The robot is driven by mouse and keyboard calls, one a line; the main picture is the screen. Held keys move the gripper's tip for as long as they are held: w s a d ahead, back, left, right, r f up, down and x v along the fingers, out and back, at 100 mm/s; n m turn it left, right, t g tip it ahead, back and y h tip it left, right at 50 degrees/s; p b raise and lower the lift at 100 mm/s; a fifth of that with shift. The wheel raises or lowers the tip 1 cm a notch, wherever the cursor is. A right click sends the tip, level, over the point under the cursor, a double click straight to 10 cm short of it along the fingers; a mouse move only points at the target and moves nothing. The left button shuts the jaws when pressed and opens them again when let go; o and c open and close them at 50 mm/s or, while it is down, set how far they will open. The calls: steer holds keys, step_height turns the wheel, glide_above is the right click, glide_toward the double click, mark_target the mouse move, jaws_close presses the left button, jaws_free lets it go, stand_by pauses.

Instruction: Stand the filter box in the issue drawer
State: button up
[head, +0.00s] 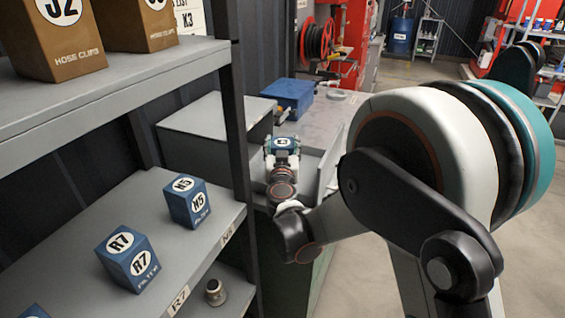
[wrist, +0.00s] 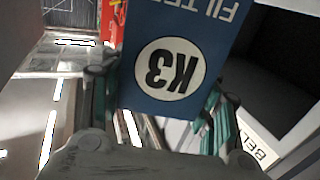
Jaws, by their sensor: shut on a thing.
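The filter box (wrist: 170,55) is blue with a white disc reading K3, and its lettering is upside down in the wrist view. My gripper (wrist: 165,115) is shut on it, with teal fingers at its two sides. In the head view the box (head: 283,145) and my gripper (head: 283,158) are at the front of a grey cabinet, over or in an open grey drawer (head: 328,172), which looks like the issue drawer. I cannot tell whether the box touches the drawer floor; my gripper and arm hide that part.
Blue filter boxes N5 (head: 187,202) and R7 (head: 128,258) stand on the left shelf (head: 95,215). Brown hose clip boxes (head: 55,40) are above. A blue case (head: 288,93) lies behind the grey cabinet (head: 215,120). A shelf post (head: 237,130) stands left of my arm.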

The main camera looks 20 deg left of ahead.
step_height(320, 180, down, 4)
steer(key=shift+f+b, duration=0.2)
steer(key=shift+b, duration=0.65)
steer(key=shift+r, duration=0.1)
steer(key=o, duration=1.3)
steer(key=shift+s+d, duration=0.1)
steer(key=shift+s, duration=0.25)
steer(key=p+v, duration=0.3)
steer(key=v, duration=0.8)
steer(key=shift+s+p, duration=0.15)
steer(key=shift+p, duration=0.15)
steer(key=shift+d+r, duration=0.1)
